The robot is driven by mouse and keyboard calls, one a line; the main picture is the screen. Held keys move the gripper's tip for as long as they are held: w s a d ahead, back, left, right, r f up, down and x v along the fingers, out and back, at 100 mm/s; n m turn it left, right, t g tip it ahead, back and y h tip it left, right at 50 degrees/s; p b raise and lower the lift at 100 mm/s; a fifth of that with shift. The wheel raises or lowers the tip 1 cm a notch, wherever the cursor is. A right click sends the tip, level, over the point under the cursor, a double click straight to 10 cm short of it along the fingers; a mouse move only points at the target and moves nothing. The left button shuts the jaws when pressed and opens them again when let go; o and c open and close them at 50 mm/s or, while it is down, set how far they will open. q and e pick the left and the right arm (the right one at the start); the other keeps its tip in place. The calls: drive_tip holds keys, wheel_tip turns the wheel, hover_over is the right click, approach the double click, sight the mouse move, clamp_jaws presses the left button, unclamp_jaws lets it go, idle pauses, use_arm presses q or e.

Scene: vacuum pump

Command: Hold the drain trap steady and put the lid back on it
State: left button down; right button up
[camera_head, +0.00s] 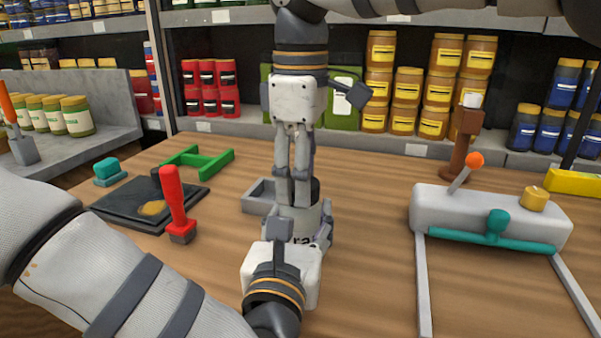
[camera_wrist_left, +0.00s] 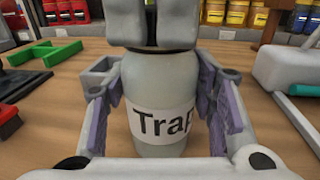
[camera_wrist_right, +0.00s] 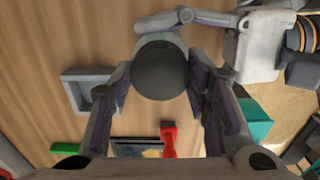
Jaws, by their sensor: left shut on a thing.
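The drain trap (camera_wrist_left: 160,122) is a pale grey bottle with a white "Trap" label, upright on the table. My left gripper (camera_head: 297,232) is shut around its body from the front; the finger pads flank the label in the left wrist view. My right gripper (camera_head: 292,200) points straight down over the trap's top. The right fingers hide the trap's top in the left wrist view. Whether the lid is fully seated cannot be seen.
A grey open box (camera_head: 258,197) stands just behind and left of the trap. A red-handled tool (camera_head: 174,198), a dark plate (camera_head: 112,207) and a green frame (camera_head: 200,160) lie further left. A white device with a teal bar (camera_head: 490,222) stands right. Table between is clear.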

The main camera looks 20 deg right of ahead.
drive_tip(key=c, duration=0.4)
drive_tip(key=o, duration=1.4)
drive_tip(key=shift+r, duration=0.1)
use_arm(q)
drive_tip(key=c, duration=0.6)
unclamp_jaws()
use_arm(e)
wheel_tip(320, 180, up, 12)
use_arm(q)
drive_tip(key=v, duration=1.2)
